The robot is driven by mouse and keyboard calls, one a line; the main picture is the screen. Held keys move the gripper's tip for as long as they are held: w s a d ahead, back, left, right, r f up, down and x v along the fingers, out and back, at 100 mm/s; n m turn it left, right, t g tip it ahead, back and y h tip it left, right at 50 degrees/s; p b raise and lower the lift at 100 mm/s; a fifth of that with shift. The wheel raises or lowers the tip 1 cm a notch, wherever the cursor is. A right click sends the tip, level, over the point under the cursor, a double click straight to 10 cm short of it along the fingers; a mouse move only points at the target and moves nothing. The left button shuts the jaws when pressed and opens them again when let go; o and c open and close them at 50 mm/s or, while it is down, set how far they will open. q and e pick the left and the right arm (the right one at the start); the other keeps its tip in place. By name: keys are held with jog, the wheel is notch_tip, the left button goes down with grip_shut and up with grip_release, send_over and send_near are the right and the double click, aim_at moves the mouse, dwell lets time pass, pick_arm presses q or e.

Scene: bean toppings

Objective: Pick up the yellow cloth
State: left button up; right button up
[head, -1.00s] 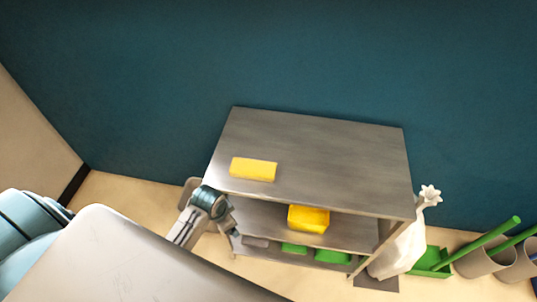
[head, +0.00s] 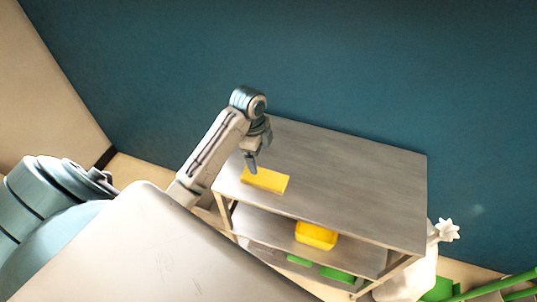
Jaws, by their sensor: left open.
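The yellow cloth (head: 268,181) is a flat, folded rectangle lying near the left front edge of the shelf unit's grey top (head: 350,185). My left arm reaches up from the left and bends down over the top. My left gripper (head: 252,168) is open and points down just above the left end of the cloth. One finger hides part of the cloth's far edge; whether it touches the cloth I cannot tell. My right gripper is not in view.
A yellow bin (head: 316,236) sits on the middle shelf, and green items (head: 337,274) lie on the lower shelf. A white bag (head: 408,275) stands at the unit's right side. A teal wall (head: 390,70) rises behind. The top's right part is clear.

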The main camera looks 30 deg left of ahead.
pick_arm(q)
jog(key=b, duration=0.5)
send_over(265, 176)
jog(key=f, duration=0.3)
jog(key=a+f, duration=0.1)
jog(key=f, duration=0.1)
jog(key=shift+s+f, duration=0.2)
jog(key=shift+s, duration=0.15)
jog(key=shift+d+f, duration=0.1)
jog(key=f, duration=0.1)
jog(key=f+p, duration=0.1)
jog(key=f, duration=0.1)
jog(key=shift+w+d+f, duration=0.2)
jog(key=shift+d+f, duration=0.05)
jog(key=shift+f, duration=0.15)
jog(key=shift+w+f, duration=0.1)
jog(key=shift+f, duration=0.45)
jog(key=c, duration=1.1)
